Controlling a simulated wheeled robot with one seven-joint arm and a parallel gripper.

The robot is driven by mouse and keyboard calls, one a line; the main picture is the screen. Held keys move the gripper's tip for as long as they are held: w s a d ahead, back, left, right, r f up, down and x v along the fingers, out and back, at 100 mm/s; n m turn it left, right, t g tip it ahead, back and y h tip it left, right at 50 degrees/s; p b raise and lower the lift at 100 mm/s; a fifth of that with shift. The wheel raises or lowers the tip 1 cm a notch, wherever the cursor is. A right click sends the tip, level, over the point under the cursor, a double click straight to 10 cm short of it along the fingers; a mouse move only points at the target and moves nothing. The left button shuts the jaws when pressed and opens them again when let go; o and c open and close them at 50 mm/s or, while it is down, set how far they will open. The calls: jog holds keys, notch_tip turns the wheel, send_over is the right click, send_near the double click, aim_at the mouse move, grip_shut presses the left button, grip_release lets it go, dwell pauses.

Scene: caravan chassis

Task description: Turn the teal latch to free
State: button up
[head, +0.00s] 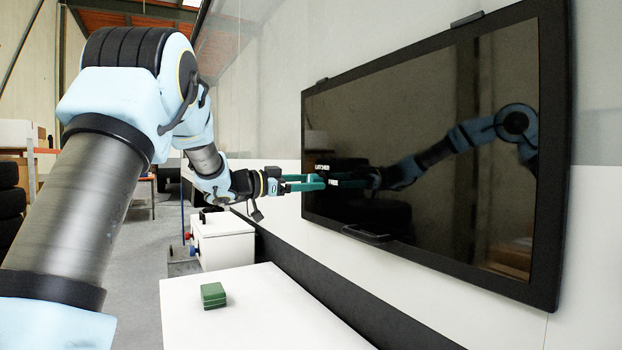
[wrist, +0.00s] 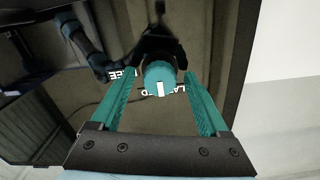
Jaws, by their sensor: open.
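The teal latch (wrist: 158,76) is a round knob on the dark glossy panel (head: 430,150), with a short white mark on its face. In the wrist view the mark stands upright in the picture on the knob's lower part. White lettering, partly hidden, shows on both sides of the knob: FREE (wrist: 122,73) to the left and LATCHED, partly covered, to the right. My gripper (wrist: 160,76) is open, with one teal finger on each side of the knob and visible gaps between. In the head view my gripper (head: 308,183) reaches the panel's left part; the knob is hard to make out there.
The panel has a thick black frame and a dark handle (head: 366,234) at its lower edge. A green box (head: 214,295) lies on a white counter (head: 260,325) below. A white box (head: 222,240) stands behind it. The panel mirrors my arm.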

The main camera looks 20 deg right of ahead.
jog(key=shift+d, duration=0.6)
grip_shut()
dwell(0.3)
